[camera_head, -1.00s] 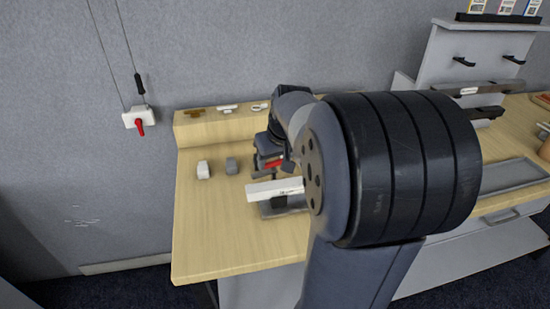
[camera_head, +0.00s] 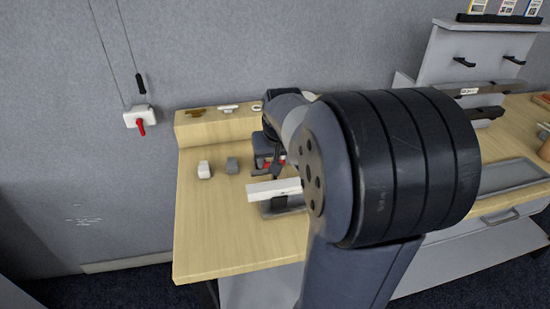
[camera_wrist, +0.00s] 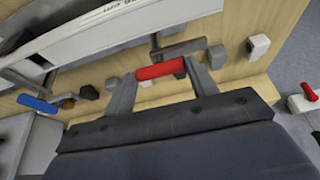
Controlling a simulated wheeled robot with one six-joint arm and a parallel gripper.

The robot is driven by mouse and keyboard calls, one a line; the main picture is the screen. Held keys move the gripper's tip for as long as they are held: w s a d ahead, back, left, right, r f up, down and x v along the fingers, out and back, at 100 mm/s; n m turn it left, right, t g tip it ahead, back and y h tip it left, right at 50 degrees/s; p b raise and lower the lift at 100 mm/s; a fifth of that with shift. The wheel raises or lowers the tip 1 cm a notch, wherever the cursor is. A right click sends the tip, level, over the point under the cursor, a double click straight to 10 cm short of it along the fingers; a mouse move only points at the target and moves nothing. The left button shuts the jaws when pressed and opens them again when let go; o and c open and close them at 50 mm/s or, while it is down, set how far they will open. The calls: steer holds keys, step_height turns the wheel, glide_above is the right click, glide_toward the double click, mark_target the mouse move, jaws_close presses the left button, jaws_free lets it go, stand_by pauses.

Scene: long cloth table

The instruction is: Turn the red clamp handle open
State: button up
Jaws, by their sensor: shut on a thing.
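The red clamp handle (camera_wrist: 160,69) lies between the two fingers of my gripper (camera_wrist: 163,72) in the wrist view. The fingers are shut on it, one at each end. In the head view my gripper (camera_head: 270,160) is over the bench just behind the white bar, and only a little of the red handle shows there. A long white bar (camera_head: 273,189) rests on a grey fixture (camera_head: 281,206); the bar also crosses the top left of the wrist view (camera_wrist: 130,28). The clamp's body is partly hidden by my gripper and arm.
A blue handle (camera_wrist: 38,104) is at the left of the wrist view. A white block (camera_head: 204,169) and a grey block (camera_head: 232,165) stand left of my gripper. A wall box with a red switch (camera_head: 140,127) hangs further left. The bench's front left is clear.

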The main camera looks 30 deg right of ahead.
steer(key=o, duration=1)
steer(key=v, duration=1.1)
steer(key=shift+f, duration=0.15)
steer(key=shift+n, duration=0.6)
steer(key=shift+x, duration=5.35)
